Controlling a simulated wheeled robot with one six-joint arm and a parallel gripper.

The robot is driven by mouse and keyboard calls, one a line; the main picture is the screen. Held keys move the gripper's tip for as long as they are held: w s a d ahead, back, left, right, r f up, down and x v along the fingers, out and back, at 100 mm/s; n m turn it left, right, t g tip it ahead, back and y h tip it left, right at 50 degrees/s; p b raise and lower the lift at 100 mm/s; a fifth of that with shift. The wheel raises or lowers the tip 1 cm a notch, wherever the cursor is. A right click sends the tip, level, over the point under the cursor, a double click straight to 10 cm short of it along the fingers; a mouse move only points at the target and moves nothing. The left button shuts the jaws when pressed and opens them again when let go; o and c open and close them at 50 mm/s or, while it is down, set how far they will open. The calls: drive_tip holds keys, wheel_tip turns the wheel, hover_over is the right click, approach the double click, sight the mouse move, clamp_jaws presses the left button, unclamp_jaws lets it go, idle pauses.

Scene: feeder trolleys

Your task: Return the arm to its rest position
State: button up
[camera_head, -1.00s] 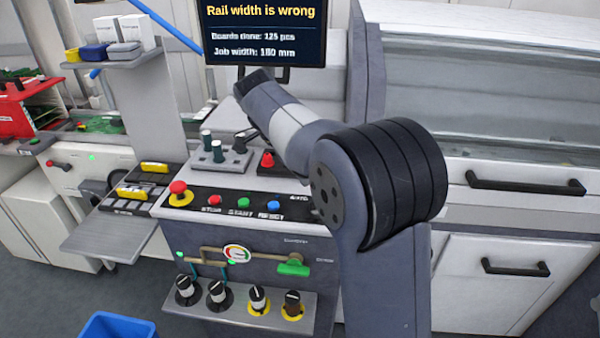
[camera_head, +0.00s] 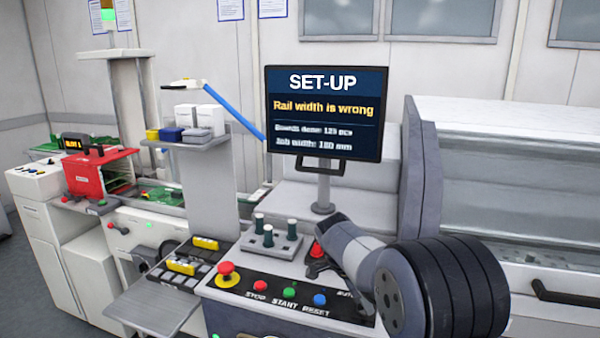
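My arm (camera_head: 440,285) shows at the lower right, with a thick black ringed joint and a grey and white link that reaches up and left over the control panel. The control panel (camera_head: 255,297) lies just left of the arm, with a yellow-based red stop knob, and red, green and blue buttons.
A monitor (camera_head: 328,113) reading "SET-UP" and "Rail width is wrong" stands behind the panel. A grey shelf (camera_head: 190,143) holds small boxes. A red rack (camera_head: 88,177) stands at left. A large machine with a hood (camera_head: 520,170) fills the right.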

idle(0.5)
drive_tip(key=w+v, duration=0.1)
drive_tip(key=v, duration=1)
drive_tip(key=x, duration=0.7)
drive_tip(key=s+x, duration=0.1)
drive_tip(key=x, duration=0.3)
drive_tip(key=shift+s+r+n+t, duration=0.15)
drive_tip(key=shift+n+t, duration=0.25)
drive_tip(key=shift+n, duration=0.5)
drive_tip(key=n+t+y+p, duration=0.1)
drive_tip(key=n+p, duration=0.1)
drive_tip(key=n, duration=0.2)
drive_tip(key=n+y+p, duration=0.1)
drive_tip(key=n+p, duration=0.2)
drive_tip(key=n+t+y+p, duration=0.1)
drive_tip(key=n+p, duration=0.2)
drive_tip(key=p, duration=0.1)
drive_tip(key=shift+s+d+r+t, duration=0.15)
drive_tip(key=shift+d+t, duration=0.05)
drive_tip(key=shift+t, duration=0.1)
drive_tip(key=b+v, duration=0.1)
drive_tip(key=v, duration=0.9)
drive_tip(key=shift+b, duration=0.3)
drive_tip(key=shift+s+a+r, duration=0.1)
drive_tip(key=shift+s, duration=0.05)
